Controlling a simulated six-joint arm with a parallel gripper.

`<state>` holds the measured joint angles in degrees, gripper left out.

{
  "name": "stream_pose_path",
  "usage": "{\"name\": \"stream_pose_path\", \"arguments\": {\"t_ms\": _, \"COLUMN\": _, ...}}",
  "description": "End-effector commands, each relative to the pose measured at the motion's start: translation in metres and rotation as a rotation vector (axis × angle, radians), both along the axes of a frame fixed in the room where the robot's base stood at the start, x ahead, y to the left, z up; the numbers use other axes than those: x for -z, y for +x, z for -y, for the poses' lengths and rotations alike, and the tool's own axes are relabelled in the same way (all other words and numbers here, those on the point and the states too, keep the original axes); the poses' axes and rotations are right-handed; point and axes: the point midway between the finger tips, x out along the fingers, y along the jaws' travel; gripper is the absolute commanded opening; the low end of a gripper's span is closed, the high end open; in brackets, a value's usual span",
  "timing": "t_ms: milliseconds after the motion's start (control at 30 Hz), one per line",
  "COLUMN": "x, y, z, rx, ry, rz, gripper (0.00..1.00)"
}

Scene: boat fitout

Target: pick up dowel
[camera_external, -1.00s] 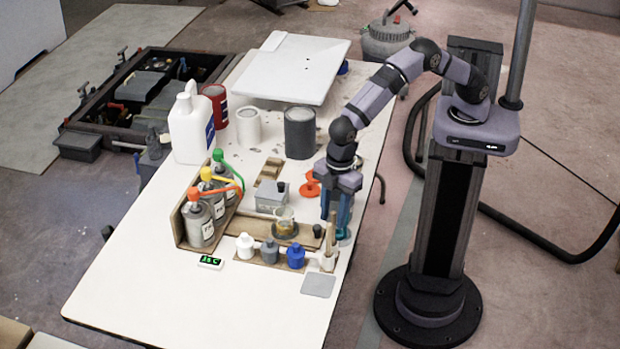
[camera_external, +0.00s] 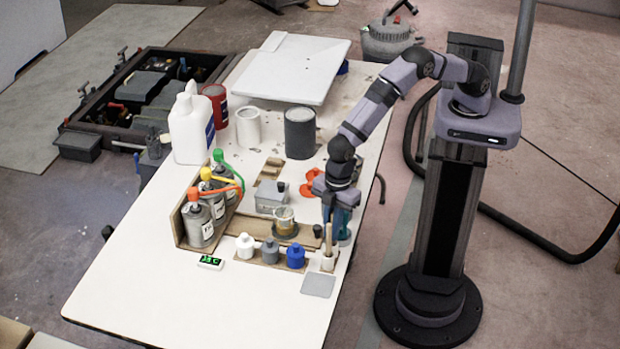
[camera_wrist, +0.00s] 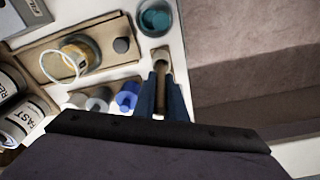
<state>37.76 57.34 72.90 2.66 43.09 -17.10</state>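My gripper (camera_external: 337,232) points down right beside the dowel's upper part in the external view. In the wrist view, my two blue fingers (camera_wrist: 163,92) stand apart, with the brown dowel (camera_wrist: 160,98) showing in the narrow space between them. I see no clear contact between fingers and dowel.
White, grey and blue small bottles (camera_external: 270,252) stand left of the holder. A jar with amber contents (camera_external: 284,222) sits on a wooden board behind them. A teal-filled cup (camera_wrist: 155,18) is close by. A grey square pad (camera_external: 318,285) lies in front; the table's front left is clear.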

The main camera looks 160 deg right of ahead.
Motion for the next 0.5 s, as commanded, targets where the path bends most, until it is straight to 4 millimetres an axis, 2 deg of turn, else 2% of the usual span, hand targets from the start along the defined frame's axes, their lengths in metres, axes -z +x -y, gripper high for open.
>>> {"name": "stream_pose_path", "arguments": {"t_ms": 300, "x": -0.002, "y": 0.000, "z": 0.000, "rx": 0.000, "ry": 0.000, "rz": 0.001, "gripper": 0.00}}
{"name": "stream_pose_path", "arguments": {"t_ms": 500, "x": -0.018, "y": 0.001, "z": 0.001, "rx": 0.000, "ry": -0.002, "rz": 0.003, "gripper": 0.00}}
